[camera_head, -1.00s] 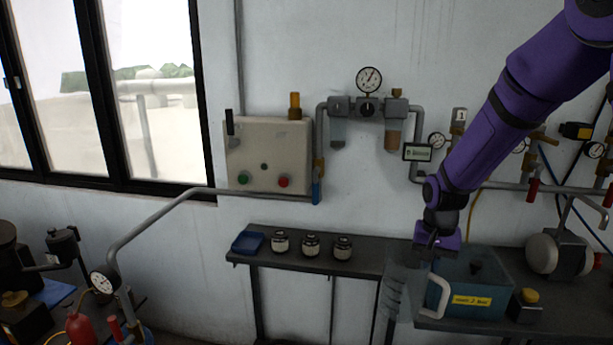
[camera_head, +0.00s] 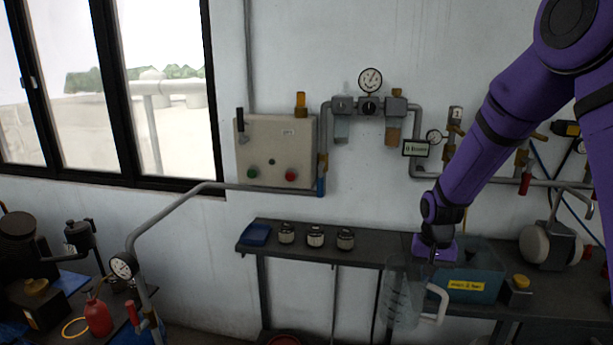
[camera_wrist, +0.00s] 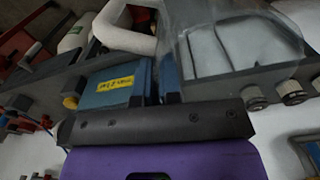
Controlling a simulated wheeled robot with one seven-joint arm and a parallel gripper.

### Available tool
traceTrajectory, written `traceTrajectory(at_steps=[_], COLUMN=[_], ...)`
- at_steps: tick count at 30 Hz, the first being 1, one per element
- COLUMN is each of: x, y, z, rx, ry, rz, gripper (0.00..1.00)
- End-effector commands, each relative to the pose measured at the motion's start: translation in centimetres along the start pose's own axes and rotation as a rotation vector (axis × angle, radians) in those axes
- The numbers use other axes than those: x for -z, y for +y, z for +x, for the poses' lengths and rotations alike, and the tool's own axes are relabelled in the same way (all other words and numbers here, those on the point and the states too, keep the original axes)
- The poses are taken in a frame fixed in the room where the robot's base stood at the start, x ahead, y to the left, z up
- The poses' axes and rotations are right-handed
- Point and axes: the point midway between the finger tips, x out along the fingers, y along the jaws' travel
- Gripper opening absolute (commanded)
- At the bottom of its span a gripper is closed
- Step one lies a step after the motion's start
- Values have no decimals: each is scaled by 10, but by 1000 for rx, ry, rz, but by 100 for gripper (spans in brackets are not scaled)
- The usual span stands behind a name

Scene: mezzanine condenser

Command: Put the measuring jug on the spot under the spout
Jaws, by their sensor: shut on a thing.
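The measuring jug (camera_head: 403,292) is clear, with faint marks on its side and a white handle. It is upright in the head view, in front of the dark shelf's edge. My gripper (camera_head: 437,256) is shut on it near the top of the handle. In the wrist view the clear jug body (camera_wrist: 235,45) and white handle (camera_wrist: 128,28) show beyond the gripper (camera_wrist: 145,100). A grey pipe (camera_head: 165,212) runs left from the blue-handled valve (camera_head: 321,186) and bends down at a gauge. I cannot make out which end is the spout, or the spot under it.
A blue box (camera_head: 470,275) with a yellow label stands on the shelf (camera_head: 375,262) behind the jug. Several small jars (camera_head: 315,236) and a blue tray (camera_head: 256,235) are farther left. A red bottle (camera_head: 98,315) stands on the lower-left bench. The floor between is partly clear.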

Motion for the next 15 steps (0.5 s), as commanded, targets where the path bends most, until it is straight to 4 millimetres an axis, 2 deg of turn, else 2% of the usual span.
traceTrajectory(at_steps=[5, 12, 15], x=[11, 27, 31], y=[0, 1, 1], z=[30, 89, 108], rx=[-2, 0, 1], ry=[-4, -4, -3], rz=[-72, -218, -266], gripper=[0, 0, 0])
